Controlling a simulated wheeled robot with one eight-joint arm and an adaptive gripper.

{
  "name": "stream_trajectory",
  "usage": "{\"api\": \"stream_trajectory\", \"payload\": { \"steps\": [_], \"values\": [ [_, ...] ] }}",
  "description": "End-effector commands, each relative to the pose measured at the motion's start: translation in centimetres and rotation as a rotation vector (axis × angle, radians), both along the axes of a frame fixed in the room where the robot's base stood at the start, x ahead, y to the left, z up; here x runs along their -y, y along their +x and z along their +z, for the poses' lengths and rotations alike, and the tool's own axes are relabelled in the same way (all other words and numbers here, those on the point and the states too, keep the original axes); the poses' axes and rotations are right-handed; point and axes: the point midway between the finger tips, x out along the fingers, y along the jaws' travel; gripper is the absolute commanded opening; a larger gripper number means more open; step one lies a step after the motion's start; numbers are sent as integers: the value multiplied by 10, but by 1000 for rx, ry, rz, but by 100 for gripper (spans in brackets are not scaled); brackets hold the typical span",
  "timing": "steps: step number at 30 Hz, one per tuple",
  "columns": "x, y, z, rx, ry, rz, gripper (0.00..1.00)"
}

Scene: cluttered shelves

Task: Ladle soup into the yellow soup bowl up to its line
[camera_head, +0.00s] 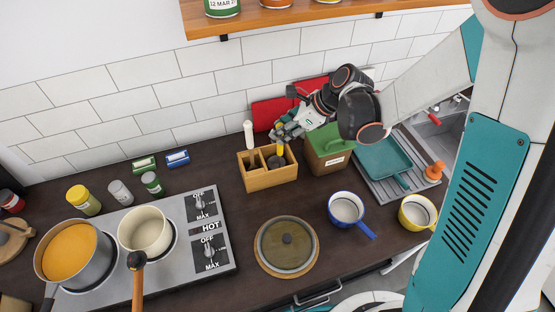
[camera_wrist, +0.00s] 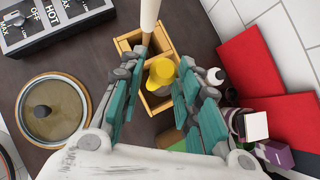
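The yellow soup bowl (camera_head: 417,212) has a white inside and a handle, and stands at the counter's right, by the drying rack. Orange soup fills a grey pot (camera_head: 70,252) on the stove at the far left. A wooden holder (camera_head: 268,181) stands mid-counter; it also shows in the wrist view (camera_wrist: 168,101). A yellow-topped utensil (camera_wrist: 160,73) stands in it; its lower part is hidden, so I cannot tell whether it is a ladle. My gripper (camera_head: 287,134) is above the holder. In the wrist view its fingers (camera_wrist: 163,100) are apart on either side of the yellow top, not closed on it.
A cream pot (camera_head: 144,230) is on the stove. A lidded pan (camera_head: 287,246) and blue bowl (camera_head: 346,208) are in front. A green-lidded bin (camera_head: 328,141) stands right of the holder; a pale-handled utensil (camera_head: 249,138) rises at its back left. A shelf (camera_head: 285,19) is above.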

Motion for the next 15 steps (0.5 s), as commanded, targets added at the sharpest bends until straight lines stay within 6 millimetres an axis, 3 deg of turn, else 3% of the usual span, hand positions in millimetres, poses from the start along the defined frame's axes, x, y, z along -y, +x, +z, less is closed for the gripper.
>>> {"api": "stream_trajectory", "payload": {
  "steps": [1,5,15],
  "values": [
    [0,0,0,0,0,0,26],
    [0,0,0,0,0,0,0],
    [0,0,7,0,1,0,0]
  ]
}}
